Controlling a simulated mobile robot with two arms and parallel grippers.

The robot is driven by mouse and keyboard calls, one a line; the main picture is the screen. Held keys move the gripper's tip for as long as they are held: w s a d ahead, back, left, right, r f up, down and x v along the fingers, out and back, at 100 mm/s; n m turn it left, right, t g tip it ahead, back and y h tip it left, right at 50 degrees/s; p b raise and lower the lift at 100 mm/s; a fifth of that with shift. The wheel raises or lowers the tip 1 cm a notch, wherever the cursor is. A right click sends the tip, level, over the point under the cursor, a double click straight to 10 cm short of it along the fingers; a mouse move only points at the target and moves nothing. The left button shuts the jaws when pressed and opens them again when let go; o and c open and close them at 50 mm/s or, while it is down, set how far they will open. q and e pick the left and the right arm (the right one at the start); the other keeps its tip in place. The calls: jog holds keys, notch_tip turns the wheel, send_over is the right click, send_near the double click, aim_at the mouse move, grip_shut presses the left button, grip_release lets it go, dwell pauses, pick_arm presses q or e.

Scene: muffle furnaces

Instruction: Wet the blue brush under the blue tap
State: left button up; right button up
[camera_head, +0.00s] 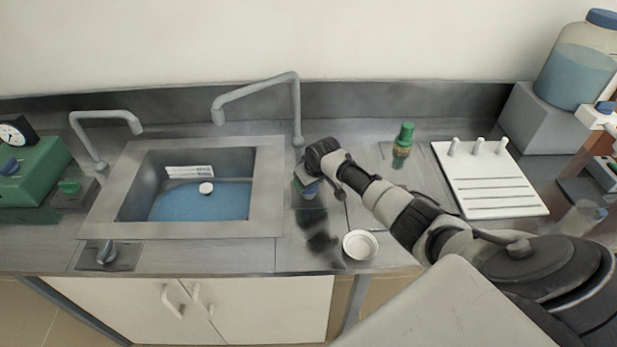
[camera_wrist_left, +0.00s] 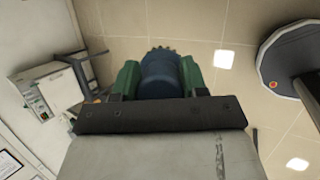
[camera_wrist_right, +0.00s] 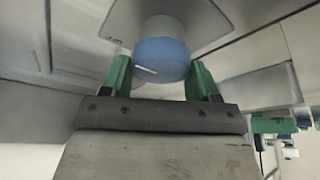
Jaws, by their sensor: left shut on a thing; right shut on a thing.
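My left gripper (camera_wrist_left: 157,80) shows only in the left wrist view. Its green fingers are shut on the blue brush (camera_wrist_left: 160,76), a dark blue body with a toothed far edge. My right gripper (camera_head: 306,182) is at the counter just right of the sink. Its green fingers close on a round blue tap knob (camera_wrist_right: 162,60), which is mostly hidden by the gripper in the head view. A tall grey tap (camera_head: 297,110) rises behind the knob, its spout (camera_head: 218,116) over the sink's back edge. No water stream shows from it.
The sink (camera_head: 268,185) has a blue bottom with a white disc on it. A shorter tap (camera_head: 105,115) with a green knob (camera_head: 70,187) stands at left.

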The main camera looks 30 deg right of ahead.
dwell(0.4)
jog(key=o, duration=0.9)
pick_arm(q)
jog(key=shift+f, duration=0.15)
pick_arm(e)
jog(key=v, duration=1.2)
